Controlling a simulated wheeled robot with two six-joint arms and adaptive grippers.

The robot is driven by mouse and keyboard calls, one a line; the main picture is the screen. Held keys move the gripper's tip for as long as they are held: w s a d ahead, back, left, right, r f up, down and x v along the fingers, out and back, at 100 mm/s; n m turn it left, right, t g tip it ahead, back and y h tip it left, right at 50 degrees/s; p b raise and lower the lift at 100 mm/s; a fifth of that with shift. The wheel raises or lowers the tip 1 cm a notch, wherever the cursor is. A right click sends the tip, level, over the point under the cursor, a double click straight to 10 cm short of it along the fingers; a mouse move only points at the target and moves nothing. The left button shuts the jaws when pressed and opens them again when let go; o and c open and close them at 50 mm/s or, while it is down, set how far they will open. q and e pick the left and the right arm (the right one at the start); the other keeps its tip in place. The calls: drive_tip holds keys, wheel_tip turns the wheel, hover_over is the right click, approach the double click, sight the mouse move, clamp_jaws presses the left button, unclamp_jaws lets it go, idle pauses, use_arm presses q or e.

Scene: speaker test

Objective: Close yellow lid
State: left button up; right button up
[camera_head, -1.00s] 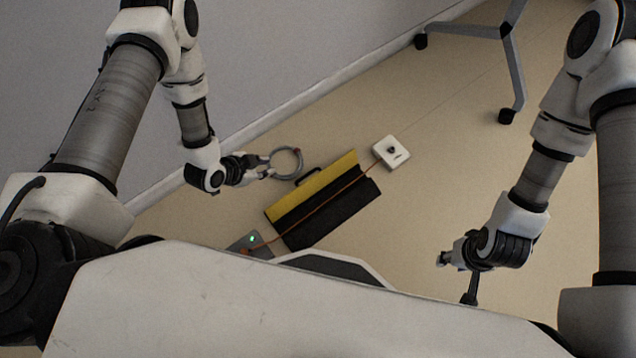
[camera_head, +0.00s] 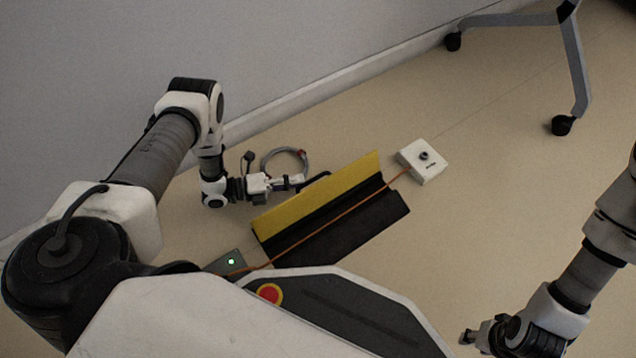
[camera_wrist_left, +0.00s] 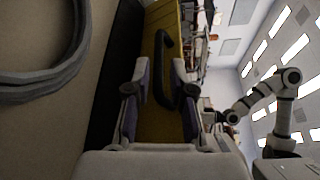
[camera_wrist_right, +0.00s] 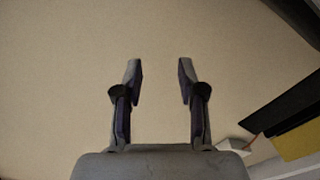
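The yellow lid (camera_head: 318,194) stands raised along the back edge of a long black cable cover (camera_head: 345,228) on the floor. An orange cable (camera_head: 330,218) runs along the cover. A black handle (camera_wrist_left: 163,65) is on the lid's wall-facing side. My left gripper (camera_head: 298,181) is behind the lid at this handle. In the left wrist view its fingers (camera_wrist_left: 158,80) are open with the handle between them; I cannot tell if they touch it. My right gripper (camera_head: 468,337) is at the lower right, away from the lid. Its fingers (camera_wrist_right: 160,75) are open and empty.
A coiled grey cable (camera_head: 285,152) lies by the wall behind my left gripper. A white box (camera_head: 422,163) is at the cover's right end, and a grey box with a green light (camera_head: 229,262) at its left end. Wheeled stand legs (camera_head: 578,70) are at the back right. Floor to the right is clear.

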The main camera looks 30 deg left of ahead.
sight(314, 178)
use_arm(q)
drive_tip(key=b+x, duration=0.2)
drive_tip(key=x, duration=0.3)
drive_tip(key=shift+w+d+f, duration=0.1)
drive_tip(key=shift+f, duration=0.1)
use_arm(e)
drive_tip(key=f, duration=0.1)
drive_tip(key=w+f, duration=0.1)
drive_tip(key=f, duration=0.1)
drive_tip(key=shift+f, duration=0.25)
use_arm(q)
drive_tip(key=shift+r, duration=0.1)
clamp_jaws()
use_arm(e)
drive_tip(key=shift+r, duration=0.1)
